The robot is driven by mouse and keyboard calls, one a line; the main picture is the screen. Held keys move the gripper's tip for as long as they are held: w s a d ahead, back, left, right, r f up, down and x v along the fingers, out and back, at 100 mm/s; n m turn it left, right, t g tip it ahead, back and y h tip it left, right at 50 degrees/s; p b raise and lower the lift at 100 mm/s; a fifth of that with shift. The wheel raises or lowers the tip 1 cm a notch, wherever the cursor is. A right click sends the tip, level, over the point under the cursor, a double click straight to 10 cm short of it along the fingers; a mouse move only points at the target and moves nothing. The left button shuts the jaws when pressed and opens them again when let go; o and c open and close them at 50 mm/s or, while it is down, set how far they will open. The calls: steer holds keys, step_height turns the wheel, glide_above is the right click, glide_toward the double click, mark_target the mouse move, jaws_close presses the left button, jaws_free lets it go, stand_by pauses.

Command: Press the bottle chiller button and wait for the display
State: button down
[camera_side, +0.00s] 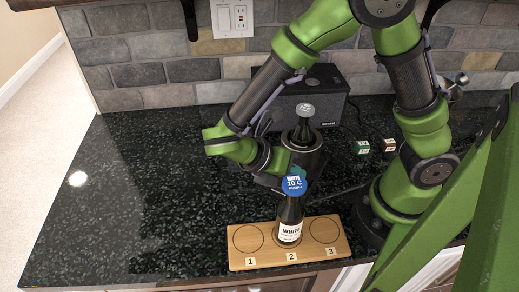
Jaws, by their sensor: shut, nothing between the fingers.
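A dark cylinder (304,156), which looks like the bottle chiller, stands near the middle of the counter with a dark bottle (304,122) with a silver top rising from it. My gripper (268,181) is at the cylinder's left side, low down. Its fingers are dark and partly hidden; they look shut and empty. I cannot tell whether they touch the chiller, and I cannot make out a button. A round blue sign (294,186) in front of the cylinder reads "10 C", with smaller text I cannot read surely. A small teal patch shows just above it.
A dark bottle labelled "WHITE" (290,229) stands upright at spot 2 of a wooden board (246,262); spots 1 and 3 are empty. A dark box (328,84) stands behind. Two small cubes (362,147) (389,145) lie right. The left counter is clear.

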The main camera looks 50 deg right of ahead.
steer(key=shift+f, duration=0.15)
steer(key=shift+f, duration=0.3)
steer(key=shift+f, duration=0.4)
stand_by(0.6)
steer(key=shift+r, duration=0.85)
step_height(320, 180, up, 5)
stand_by(0.6)
stand_by(0.5)
